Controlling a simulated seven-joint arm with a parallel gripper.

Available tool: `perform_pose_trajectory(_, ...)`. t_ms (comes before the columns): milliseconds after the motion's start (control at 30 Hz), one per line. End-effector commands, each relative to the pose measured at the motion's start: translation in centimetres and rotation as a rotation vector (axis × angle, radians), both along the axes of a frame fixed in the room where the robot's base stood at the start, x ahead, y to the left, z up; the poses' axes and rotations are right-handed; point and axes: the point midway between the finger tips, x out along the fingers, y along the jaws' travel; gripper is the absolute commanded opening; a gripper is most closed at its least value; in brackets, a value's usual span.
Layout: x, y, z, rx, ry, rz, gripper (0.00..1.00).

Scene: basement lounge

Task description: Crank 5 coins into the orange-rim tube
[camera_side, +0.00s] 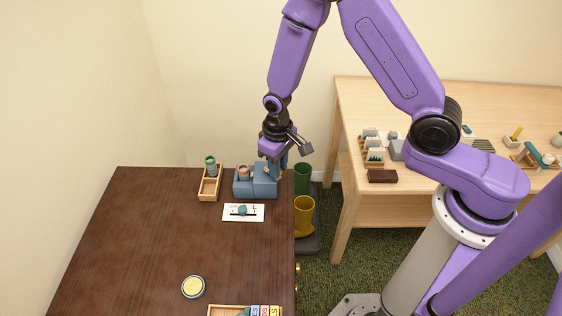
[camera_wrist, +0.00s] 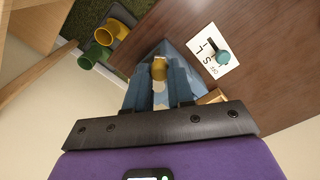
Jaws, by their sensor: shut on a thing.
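A blue coin machine (camera_side: 263,180) stands at the back right of the dark table. The orange-rim tube (camera_side: 243,172) sits upright at its left part; any coins inside cannot be made out. My gripper (camera_side: 278,168) reaches down at the machine's right back side. In the wrist view my two blue fingers (camera_wrist: 160,88) are shut around the crank's brass-coloured knob (camera_wrist: 159,68), in front of the blue machine body (camera_wrist: 178,52). A green-rim tube (camera_side: 210,162) stands in a wooden rack (camera_side: 208,190) to the left.
A white card (camera_side: 257,213) with a teal knob (camera_side: 242,210) lies in front of the machine. A round yellow-topped dish (camera_side: 193,287) and a wooden tray (camera_side: 215,310) are nearer. The table's left half is clear.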

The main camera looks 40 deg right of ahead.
Motion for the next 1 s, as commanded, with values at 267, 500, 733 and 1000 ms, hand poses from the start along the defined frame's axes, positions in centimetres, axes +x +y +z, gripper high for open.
perform_pose_trajectory(267, 0.3, 1.2, 0.0, 0.001, -0.002, -0.251, 0.00)
perform_pose_trajectory(500, 0.6, 1.8, 0.0, 0.001, -0.002, -0.421, 0.00)
perform_pose_trajectory(733, 0.8, 2.2, 0.0, 0.001, -0.002, -0.520, 0.00)
perform_pose_trajectory(1000, 0.9, 2.4, 0.0, 0.001, -0.003, -0.563, 0.00)
